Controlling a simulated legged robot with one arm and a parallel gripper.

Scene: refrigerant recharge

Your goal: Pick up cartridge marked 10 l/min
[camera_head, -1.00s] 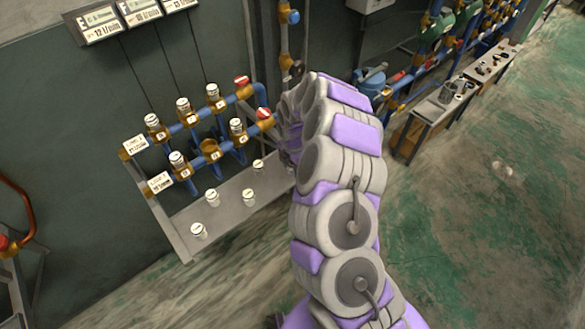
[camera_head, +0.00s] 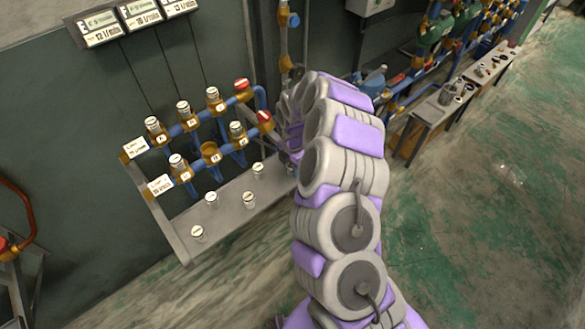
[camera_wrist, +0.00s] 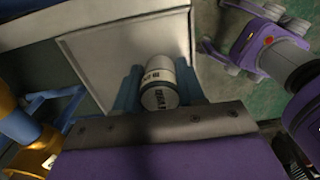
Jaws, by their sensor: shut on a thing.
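In the wrist view a white cartridge (camera_wrist: 158,92) with dark printing stands between the two blue fingers of my gripper (camera_wrist: 158,76), which is shut on it. Its print is too small and blurred to read. It is near the corner of a light grey surface (camera_wrist: 120,50); I cannot tell whether it touches it. In the head view my arm hides the gripper. Several white cartridges, including a front one (camera_head: 197,232), a middle one (camera_head: 211,200) and a right one (camera_head: 258,168), stand on the grey shelf (camera_head: 222,212). Their markings are not legible.
Blue pipes with brass sockets (camera_head: 210,152) run above the shelf; several hold cartridges and one upper-surface opening looks empty. Display boxes (camera_head: 140,14) hang on the wall, one reading 12 l/min. A workbench (camera_head: 440,105) stands at the right. The green floor (camera_head: 490,210) there is clear.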

